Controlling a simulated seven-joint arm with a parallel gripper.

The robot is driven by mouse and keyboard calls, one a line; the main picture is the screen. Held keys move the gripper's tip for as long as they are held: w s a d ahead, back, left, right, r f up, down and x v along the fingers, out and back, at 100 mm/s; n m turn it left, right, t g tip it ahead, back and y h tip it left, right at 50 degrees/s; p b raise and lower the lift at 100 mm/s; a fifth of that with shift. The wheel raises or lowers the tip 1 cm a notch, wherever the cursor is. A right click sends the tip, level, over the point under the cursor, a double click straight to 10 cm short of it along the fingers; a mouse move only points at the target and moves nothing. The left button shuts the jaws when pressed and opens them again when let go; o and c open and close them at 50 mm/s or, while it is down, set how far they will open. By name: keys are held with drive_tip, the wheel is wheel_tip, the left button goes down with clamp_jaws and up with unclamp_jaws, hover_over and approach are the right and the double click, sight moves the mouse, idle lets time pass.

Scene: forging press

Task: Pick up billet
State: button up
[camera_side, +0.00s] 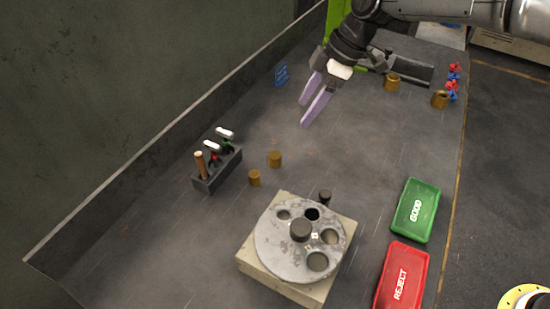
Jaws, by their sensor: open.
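Several short brass-brown cylinders that look like billets stand on the dark table. One (275,159) is near the middle, and a smaller one (254,178) stands just left of and nearer than it. Another (392,82) stands at the back right, with one more (440,99) farther right. I cannot tell which one is the task's billet. My gripper (304,114) comes in from the top right, with its two pale purple fingers pointing down and left. It is open and empty, above the table and apart from the two middle cylinders.
A round grey plate with holes (268,248) sits on a beige block at the front. A tool rack (209,184) stands left of the cylinders. A green GOOD tray (428,197) and red REJECT tray (411,262) lie right. Small red-blue items (453,82) stand at the back right.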

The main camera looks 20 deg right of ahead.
hover_over(276, 155)
drive_tip(key=s+d, duration=0.1)
drive_tip(key=d, duration=0.2)
drive_tip(key=f, duration=0.8)
drive_tip(key=shift+a+f, duration=0.2)
drive_tip(key=shift+f, duration=0.05)
drive_tip(key=shift+x, duration=2.9)
drive_tip(key=shift+w, duration=0.15)
clamp_jaws()
